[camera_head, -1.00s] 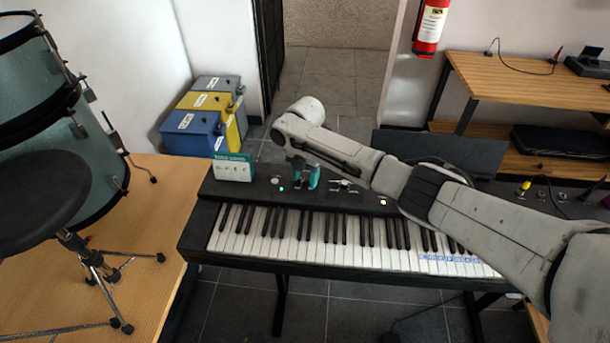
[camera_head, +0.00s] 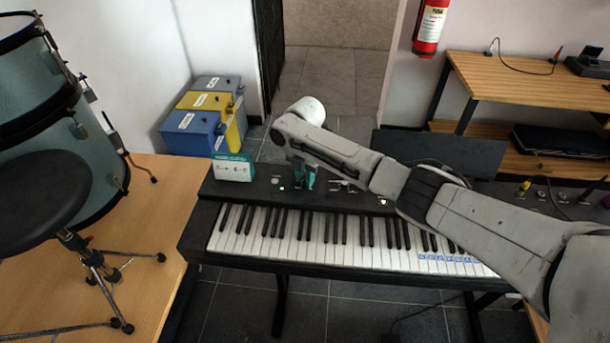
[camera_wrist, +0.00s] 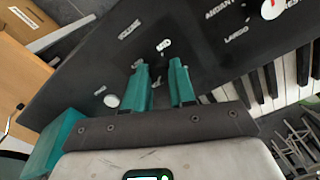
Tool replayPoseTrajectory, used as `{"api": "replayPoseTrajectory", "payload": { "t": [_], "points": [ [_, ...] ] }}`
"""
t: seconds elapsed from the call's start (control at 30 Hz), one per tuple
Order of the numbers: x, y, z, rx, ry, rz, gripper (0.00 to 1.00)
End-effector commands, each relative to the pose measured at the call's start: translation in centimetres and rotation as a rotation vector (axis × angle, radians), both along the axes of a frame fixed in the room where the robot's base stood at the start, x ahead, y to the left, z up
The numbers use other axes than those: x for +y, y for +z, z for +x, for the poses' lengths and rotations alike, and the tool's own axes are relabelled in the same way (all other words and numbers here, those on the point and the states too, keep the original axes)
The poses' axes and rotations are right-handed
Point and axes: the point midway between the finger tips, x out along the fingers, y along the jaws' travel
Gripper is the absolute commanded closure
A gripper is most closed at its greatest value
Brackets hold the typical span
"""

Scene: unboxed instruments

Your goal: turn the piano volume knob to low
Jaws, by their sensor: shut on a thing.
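The piano (camera_head: 240,200) stands in front of me, with a black control panel (camera_wrist: 85,65) behind its keys. My gripper (camera_head: 304,187) points down at the left part of this panel. In the wrist view its two teal fingers (camera_wrist: 160,66) reach the panel beside small white printed labels, one of which seems to read VOLUME (camera_wrist: 129,30). The fingers are shut on the volume knob, which is mostly hidden between them. I cannot tell which setting the knob points to.
A white-and-teal card box (camera_head: 233,168) stands on the panel's left end. A pale round button (camera_wrist: 111,101) lies left of the fingers. The drum stool (camera_head: 45,190) and drums are on the left. A wooden shelf (camera_head: 480,75) stands at the back right.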

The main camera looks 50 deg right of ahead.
Motion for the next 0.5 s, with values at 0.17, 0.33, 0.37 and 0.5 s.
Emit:
{"api": "replayPoseTrajectory", "payload": {
  "t": [0.17, 0.33, 0.37, 0.5],
  "points": [
    [0.12, 0.1, -0.01, 0.001, -0.106, 0.003, 1.0],
    [0.16, 0.13, 0.0, 0.002, -0.252, 0.004, 1.0],
    [0.18, 0.1, -0.02, 0.003, -0.28, 0.002, 1.0],
    [0.16, 0.14, 0.01, 0.002, -0.414, 0.002, 1.0]
  ]
}}
